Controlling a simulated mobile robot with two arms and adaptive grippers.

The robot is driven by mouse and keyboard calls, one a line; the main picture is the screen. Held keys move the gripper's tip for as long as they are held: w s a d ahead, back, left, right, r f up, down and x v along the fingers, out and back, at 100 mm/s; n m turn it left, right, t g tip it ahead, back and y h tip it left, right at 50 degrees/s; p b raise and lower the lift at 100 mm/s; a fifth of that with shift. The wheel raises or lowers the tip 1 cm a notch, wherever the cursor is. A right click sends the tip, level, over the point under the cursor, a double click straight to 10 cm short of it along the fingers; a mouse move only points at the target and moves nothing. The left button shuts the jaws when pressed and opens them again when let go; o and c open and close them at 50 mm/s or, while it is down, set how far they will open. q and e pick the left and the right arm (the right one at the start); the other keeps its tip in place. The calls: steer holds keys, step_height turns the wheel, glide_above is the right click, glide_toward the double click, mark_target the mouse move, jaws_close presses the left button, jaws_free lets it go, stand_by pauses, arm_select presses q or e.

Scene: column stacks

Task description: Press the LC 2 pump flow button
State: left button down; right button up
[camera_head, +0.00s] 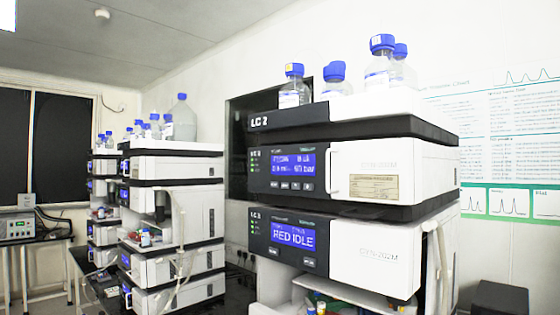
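The LC 2 stack stands right of centre, with its dark top tray (345,112) labelled "LC 2". Below it is the pump module (393,171), with a lit blue display (293,166) whose text reads partly as flow and bar values. A row of small buttons (295,186) sits under that display; their labels are too small to read. A lower module (372,258) has a blue display (293,236) reading "RED IDLE", with small buttons beneath it. Neither of my grippers is in view.
Blue-capped bottles (381,66) stand on the LC 2 stack. Other instrument stacks (172,168) stand to the left, with more bottles on top. A chart (500,140) hangs on the right wall. A dark box (500,298) is at lower right. Grey equipment (17,228) sits far left.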

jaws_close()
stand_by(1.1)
